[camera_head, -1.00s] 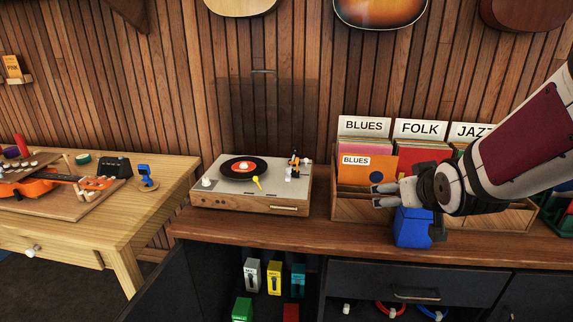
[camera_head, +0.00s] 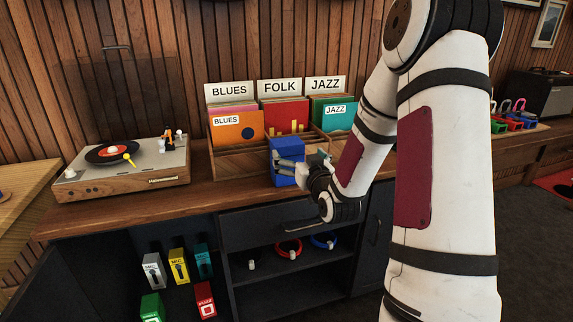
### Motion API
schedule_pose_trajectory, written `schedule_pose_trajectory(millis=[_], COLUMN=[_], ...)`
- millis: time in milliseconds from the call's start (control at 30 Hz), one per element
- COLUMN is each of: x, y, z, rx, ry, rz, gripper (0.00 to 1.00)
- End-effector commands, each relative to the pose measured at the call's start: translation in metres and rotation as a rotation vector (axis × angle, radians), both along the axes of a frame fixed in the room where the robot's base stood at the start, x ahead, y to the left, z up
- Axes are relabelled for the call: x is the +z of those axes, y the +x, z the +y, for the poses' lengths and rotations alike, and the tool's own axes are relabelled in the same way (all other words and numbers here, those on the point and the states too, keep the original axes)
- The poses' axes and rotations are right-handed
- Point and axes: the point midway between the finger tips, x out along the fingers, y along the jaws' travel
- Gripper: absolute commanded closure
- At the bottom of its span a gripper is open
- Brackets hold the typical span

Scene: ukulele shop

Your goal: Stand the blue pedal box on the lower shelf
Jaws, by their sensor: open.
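The blue pedal box (camera_head: 286,149) stands upright on the wooden counter (camera_head: 203,195), in front of the record crate. My gripper (camera_head: 282,166) is open at the box, its fingers overlapping the box's front face in the picture. I cannot tell whether they touch it. In the open cabinet below, a green box (camera_head: 152,308) and a red fuzz box (camera_head: 204,302) stand low, beneath a row of grey, yellow and teal boxes (camera_head: 179,266). The lower shelf's surface is mostly hidden or cut off by the frame.
The record crate (camera_head: 235,163) is right behind the blue box. A turntable (camera_head: 124,170) sits to the left on the counter. A drawer front (camera_head: 252,230) and a shelf with coiled cables (camera_head: 290,249) lie below. My arm covers the right middle of the view.

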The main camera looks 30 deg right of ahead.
Motion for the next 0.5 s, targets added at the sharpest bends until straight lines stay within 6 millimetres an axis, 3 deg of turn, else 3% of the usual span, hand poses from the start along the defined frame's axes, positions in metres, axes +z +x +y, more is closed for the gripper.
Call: schedule_pose_trajectory(millis=[200,500], x=[-0.001,-0.002], y=[0.036,0.058], z=[-0.01,-0.017], rx=[0.0,0.0], ry=[0.001,0.0], rz=[0.0,0.001], gripper=[0.0,0.0])
